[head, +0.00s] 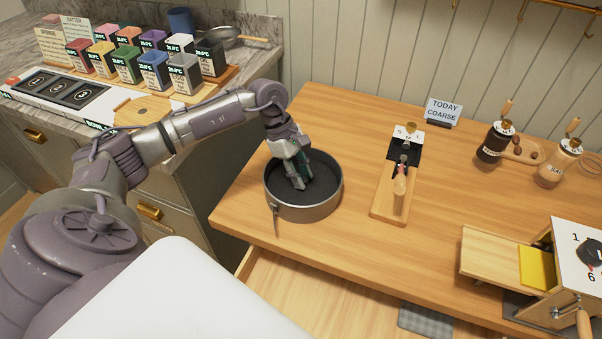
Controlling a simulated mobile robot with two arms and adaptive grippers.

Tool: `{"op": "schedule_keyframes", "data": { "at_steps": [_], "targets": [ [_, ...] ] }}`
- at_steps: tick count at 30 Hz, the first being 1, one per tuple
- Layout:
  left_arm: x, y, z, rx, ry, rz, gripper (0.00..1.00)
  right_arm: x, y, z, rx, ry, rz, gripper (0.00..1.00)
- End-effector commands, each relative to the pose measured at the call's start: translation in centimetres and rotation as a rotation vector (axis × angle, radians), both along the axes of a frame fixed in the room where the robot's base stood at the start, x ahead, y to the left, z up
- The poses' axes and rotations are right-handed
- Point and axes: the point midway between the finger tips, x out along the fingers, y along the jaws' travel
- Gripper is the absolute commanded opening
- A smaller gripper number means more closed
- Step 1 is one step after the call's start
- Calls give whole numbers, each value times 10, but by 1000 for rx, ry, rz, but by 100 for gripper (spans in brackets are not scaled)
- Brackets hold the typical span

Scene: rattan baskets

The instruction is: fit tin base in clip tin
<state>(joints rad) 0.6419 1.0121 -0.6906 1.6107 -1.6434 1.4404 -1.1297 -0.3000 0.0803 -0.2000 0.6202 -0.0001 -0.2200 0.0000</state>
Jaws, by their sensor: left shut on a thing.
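The clip tin (311,213) is a round dark metal ring standing on the wooden table, with its clip lever hanging at the front left. The dark flat tin base (318,193) shows inside the ring, low down. My left gripper (299,184) reaches down into the tin from above, its fingers shut on the tin base near the middle. The fingers hide part of the base, and I cannot tell whether it sits level against the tin's wall. My right gripper is not in view.
A wooden board with a small tool (400,185) lies right of the tin. Two grinders (494,142) and a sign (443,111) stand farther back. A wooden box with a dial (580,250) is at right. Several coloured packets (153,68) stand on the left counter.

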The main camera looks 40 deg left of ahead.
Motion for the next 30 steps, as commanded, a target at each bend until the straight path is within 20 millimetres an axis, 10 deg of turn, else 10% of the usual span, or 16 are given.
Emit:
{"op": "schedule_keyframes", "data": {
  "at_steps": [30],
  "targets": [
    [0, 0, -26, 0, 0, 0, 0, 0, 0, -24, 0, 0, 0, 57]
  ]
}}
